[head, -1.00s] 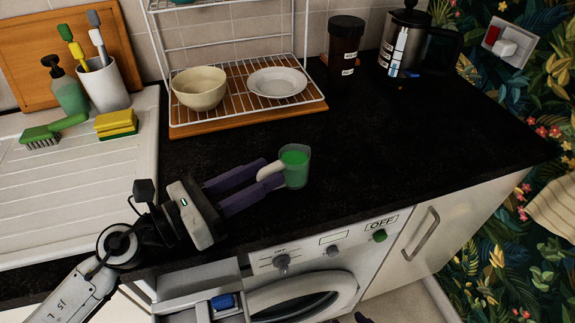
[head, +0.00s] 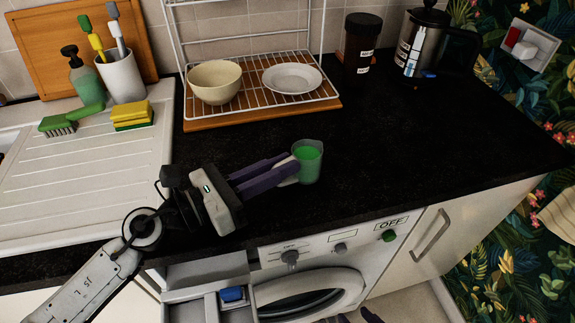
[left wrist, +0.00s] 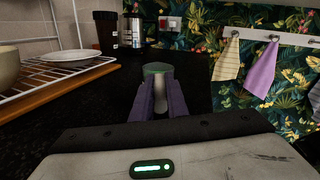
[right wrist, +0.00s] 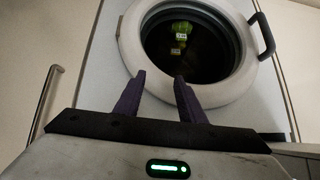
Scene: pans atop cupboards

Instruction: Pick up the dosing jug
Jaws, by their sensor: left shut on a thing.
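The dosing jug (head: 309,161) is a small clear cup of green liquid with a pale handle. It is upright at the worktop's front part, above the washing machine; I cannot tell whether its base touches the worktop. My left gripper (head: 289,168) reaches it from the left, its purple fingers shut on the handle. In the left wrist view the jug (left wrist: 158,70) shows just beyond the fingertips, with the handle between them. My right gripper (right wrist: 160,78) is open and empty, low in front of the washing machine door (right wrist: 125,45).
A wire rack (head: 258,98) with a bowl (head: 216,83) and a plate (head: 292,78) stands behind the jug. A dark jar (head: 360,50) and a kettle-like pot (head: 425,45) stand at the back right. The detergent drawer (head: 205,275) is open below. The worktop (head: 430,140) right of the jug is clear.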

